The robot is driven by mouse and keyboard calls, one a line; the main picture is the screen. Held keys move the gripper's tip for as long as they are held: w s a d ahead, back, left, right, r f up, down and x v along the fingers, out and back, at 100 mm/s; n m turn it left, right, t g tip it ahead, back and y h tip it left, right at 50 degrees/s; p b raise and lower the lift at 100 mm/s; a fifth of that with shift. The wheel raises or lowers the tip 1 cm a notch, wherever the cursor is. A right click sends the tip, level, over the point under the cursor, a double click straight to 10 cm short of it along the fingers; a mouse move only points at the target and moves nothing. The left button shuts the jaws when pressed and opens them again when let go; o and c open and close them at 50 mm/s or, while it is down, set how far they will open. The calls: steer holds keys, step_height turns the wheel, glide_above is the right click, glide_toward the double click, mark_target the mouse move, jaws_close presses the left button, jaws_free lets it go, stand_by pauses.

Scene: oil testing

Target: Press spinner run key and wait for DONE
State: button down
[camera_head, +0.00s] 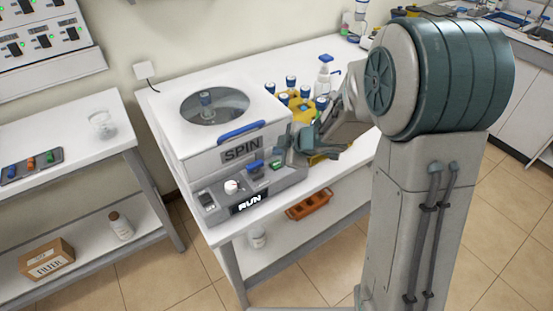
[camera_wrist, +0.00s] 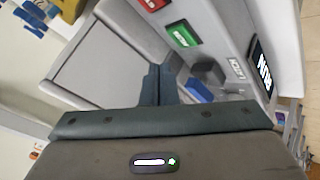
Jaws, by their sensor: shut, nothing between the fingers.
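The spinner (camera_head: 225,160) is a white box with a round window on top, a blue handle and a SPIN label. My gripper (camera_wrist: 158,82) is shut and empty, close to the panel between the blue and green keys. Whether its tips touch anything cannot be told.
An orange tray (camera_head: 309,204) is on the shelf below. A side table (camera_head: 75,142) stands at left. Tiled floor (camera_head: 310,265) is clear.

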steer(key=shift+r+p, duration=1.35)
steer(key=shift+r, duration=0.2)
steer(key=shift+f, duration=0.1)
steer(key=s+d+r+m+t+h, duration=0.1)
steer(key=s+d+r+m+h, duration=0.3)
steer(key=d, duration=0.3)
steer(key=s+d+r+m+t+h, duration=0.1)
steer(key=d+r+m+t+h, duration=0.1)
steer(key=d+r+m+h, duration=0.35)
steer(key=s+d+r+m+g+y, duration=0.1)
steer(key=s+m+g, duration=0.2)
steer(key=s, duration=0.7)
steer(key=s+d+r+m+g+y, duration=0.1)
steer(key=s+m, duration=0.4)
steer(key=s, duration=0.5)
steer(key=shift+g+y, duration=0.45)
steer(key=shift+g, duration=0.45)
steer(key=shift+d+r+m, duration=0.1)
steer(key=shift+d+m, duration=0.05)
steer(key=shift+m, duration=0.1)
stand_by(2.0)
